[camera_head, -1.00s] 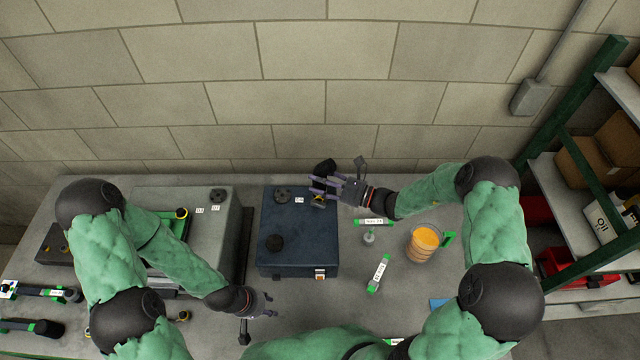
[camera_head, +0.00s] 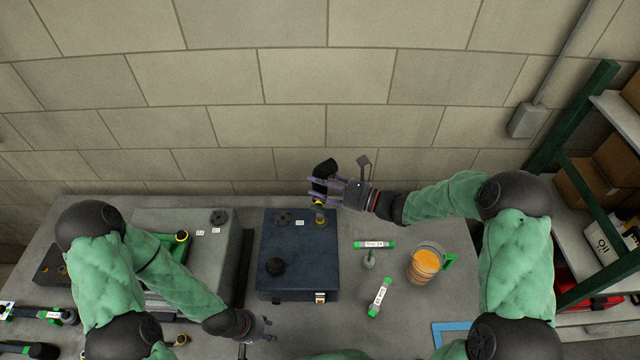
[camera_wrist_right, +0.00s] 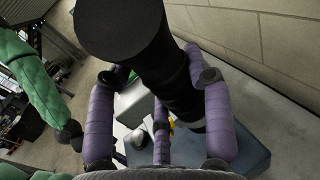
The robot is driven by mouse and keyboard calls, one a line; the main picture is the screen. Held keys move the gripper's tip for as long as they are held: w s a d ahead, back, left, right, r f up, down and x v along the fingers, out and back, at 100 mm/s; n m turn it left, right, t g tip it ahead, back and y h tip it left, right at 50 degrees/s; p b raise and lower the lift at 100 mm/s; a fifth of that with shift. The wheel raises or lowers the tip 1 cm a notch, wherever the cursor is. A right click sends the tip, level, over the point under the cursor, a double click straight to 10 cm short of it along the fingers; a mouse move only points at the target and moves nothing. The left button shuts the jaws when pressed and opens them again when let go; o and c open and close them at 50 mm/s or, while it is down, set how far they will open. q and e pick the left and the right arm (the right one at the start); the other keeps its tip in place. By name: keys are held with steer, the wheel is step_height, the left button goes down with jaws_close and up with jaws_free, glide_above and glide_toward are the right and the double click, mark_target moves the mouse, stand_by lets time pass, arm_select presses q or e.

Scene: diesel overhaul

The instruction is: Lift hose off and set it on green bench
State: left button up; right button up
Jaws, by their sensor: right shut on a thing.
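The hose (camera_head: 322,172) is a short thick black piece above the back right corner of the dark blue box (camera_head: 290,250). My right gripper (camera_head: 322,190), coming in from the right, is shut on it. In the right wrist view the hose (camera_wrist_right: 165,70) slants between the purple fingers, its broad round end towards the camera. A brass-coloured fitting (camera_head: 319,217) shows on the box just below the hose; I cannot tell how wide the gap is. My left gripper (camera_head: 268,329) is low at the left of the box's front, empty, and looks open. I cannot make out a green bench surface.
On the grey table, right of the box, are a jug of orange liquid (camera_head: 424,264), green-ended labelled pieces (camera_head: 380,297) and a blue-edged square (camera_head: 450,325). A grey block (camera_head: 205,240) stands left. A green-posted shelf (camera_head: 575,130) is at the right.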

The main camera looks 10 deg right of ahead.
mark_target(320, 174)
arm_select(q)
steer(key=shift+r, duration=0.2)
arm_select(e)
steer(key=shift+r, duration=0.35)
